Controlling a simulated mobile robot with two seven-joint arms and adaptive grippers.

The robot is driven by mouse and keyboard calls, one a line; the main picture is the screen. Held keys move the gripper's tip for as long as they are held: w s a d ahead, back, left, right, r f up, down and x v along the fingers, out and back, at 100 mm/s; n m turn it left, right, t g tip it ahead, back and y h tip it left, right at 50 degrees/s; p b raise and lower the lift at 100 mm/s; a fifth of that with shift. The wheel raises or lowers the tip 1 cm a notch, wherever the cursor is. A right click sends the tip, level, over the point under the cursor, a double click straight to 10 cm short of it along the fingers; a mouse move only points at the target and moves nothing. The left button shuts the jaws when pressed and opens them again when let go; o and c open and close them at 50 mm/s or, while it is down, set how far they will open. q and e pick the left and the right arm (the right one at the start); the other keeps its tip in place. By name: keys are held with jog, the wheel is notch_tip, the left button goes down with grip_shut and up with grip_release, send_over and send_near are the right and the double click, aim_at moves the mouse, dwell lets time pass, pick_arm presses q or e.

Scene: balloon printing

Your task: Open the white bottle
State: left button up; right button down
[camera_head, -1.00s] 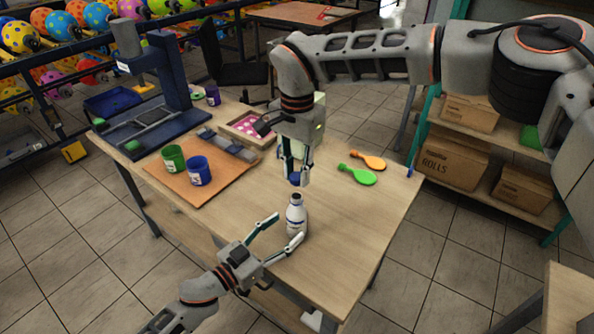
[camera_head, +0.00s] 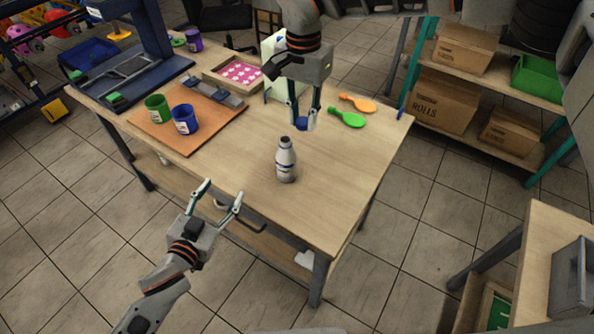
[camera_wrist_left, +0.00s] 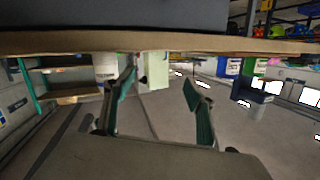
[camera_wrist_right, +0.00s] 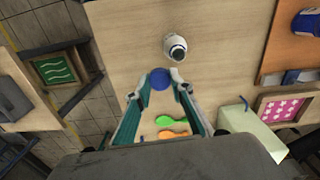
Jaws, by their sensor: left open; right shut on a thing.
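The white bottle (camera_head: 286,160) stands upright on the wooden table (camera_head: 240,172), its dark neck uncovered. It also shows from above in the right wrist view (camera_wrist_right: 175,46). My right gripper (camera_head: 302,122) is shut on a blue cap (camera_wrist_right: 160,78), held above the table behind the bottle and apart from it. My left gripper (camera_head: 219,191) is open and empty off the table's front edge, to the front left of the bottle. In the left wrist view its fingers (camera_wrist_left: 155,92) are spread with nothing between them.
A green cup (camera_head: 157,108) and a blue cup (camera_head: 184,120) stand on a brown board (camera_head: 205,137) at left. A green paddle-shaped item (camera_head: 347,118) and an orange one (camera_head: 358,102) lie at right. A tray with a pink patterned sheet (camera_head: 240,73) is behind. The table's front right is clear.

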aim_at(310, 191)
jog(key=s+d+m+b, duration=0.2)
jog(key=s+b, duration=0.3)
pick_arm(q)
jog(key=s+a+f+g+y, duration=0.1)
jog(key=s+f+g, duration=0.1)
jog(key=s+f, duration=0.6)
jog(key=s+a+f+n+g+y, duration=0.1)
jog(key=s+a+f+g, duration=0.1)
jog(key=s+f, duration=0.6)
notch_tip(310, 191, down, 3)
jog(key=shift+f+n, duration=0.2)
jog(key=shift+n, duration=0.1)
pick_arm(e)
notch_tip(310, 191, down, 19)
jog(key=shift+w+f, duration=0.1)
jog(key=shift+w, duration=0.05)
pick_arm(q)
jog(key=shift+a, duration=0.1)
pick_arm(e)
jog(key=shift+f, duration=0.15)
jog(key=c, duration=1.8)
grip_release()
jog(key=shift+o, duration=0.2)
